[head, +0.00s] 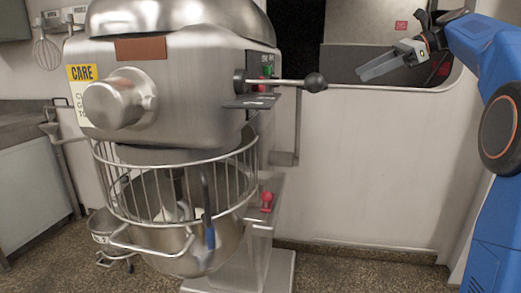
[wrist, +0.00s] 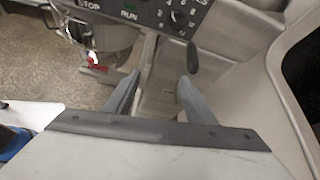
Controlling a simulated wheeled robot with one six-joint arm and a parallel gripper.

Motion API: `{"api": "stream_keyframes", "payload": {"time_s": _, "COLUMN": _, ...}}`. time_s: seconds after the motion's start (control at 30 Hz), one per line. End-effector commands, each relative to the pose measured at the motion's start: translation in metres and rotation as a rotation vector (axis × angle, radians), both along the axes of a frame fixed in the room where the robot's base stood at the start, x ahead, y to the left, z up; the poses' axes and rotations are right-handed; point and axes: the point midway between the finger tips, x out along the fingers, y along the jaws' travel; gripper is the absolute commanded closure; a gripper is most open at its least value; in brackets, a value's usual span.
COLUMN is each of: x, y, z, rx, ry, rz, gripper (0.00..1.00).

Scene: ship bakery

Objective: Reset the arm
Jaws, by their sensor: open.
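My blue arm (head: 492,130) rises along the right edge of the head view and bends to the left at the top. My gripper (head: 378,68) is at its end, high up in front of the wall opening, pointing left. In the wrist view its two grey fingers (wrist: 158,95) stand apart with nothing between them. The gripper is open and empty, to the right of the mixer and apart from it.
A large steel mixer (head: 180,80) with a wire guard (head: 105,180) and bowl (head: 165,243) stands at left. Its lever with a black knob (head: 315,82) juts right toward my gripper. A counter (head: 35,190) is far left. Floor at lower right looks clear.

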Motion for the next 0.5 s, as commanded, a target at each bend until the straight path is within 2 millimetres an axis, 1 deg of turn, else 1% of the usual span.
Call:
{"api": "stream_keyframes", "payload": {"time_s": 0.03, "x": -0.009, "y": 0.010, "z": -0.005, "rx": -0.026, "ry": -0.020, "rz": 0.007, "gripper": 0.50}}
{"api": "stream_keyframes", "payload": {"time_s": 0.17, "x": -0.033, "y": 0.030, "z": -0.026, "rx": -0.122, "ry": -0.091, "rz": 0.031, "gripper": 0.50}}
{"api": "stream_keyframes", "payload": {"time_s": 0.27, "x": -0.055, "y": 0.044, "z": -0.047, "rx": -0.207, "ry": -0.149, "rz": 0.059, "gripper": 0.50}}
{"api": "stream_keyframes", "payload": {"time_s": 0.47, "x": -0.104, "y": 0.064, "z": -0.095, "rx": -0.385, "ry": -0.263, "rz": 0.143, "gripper": 0.50}}
{"api": "stream_keyframes", "payload": {"time_s": 0.5, "x": -0.115, "y": 0.067, "z": -0.106, "rx": -0.422, "ry": -0.286, "rz": 0.165, "gripper": 0.50}}
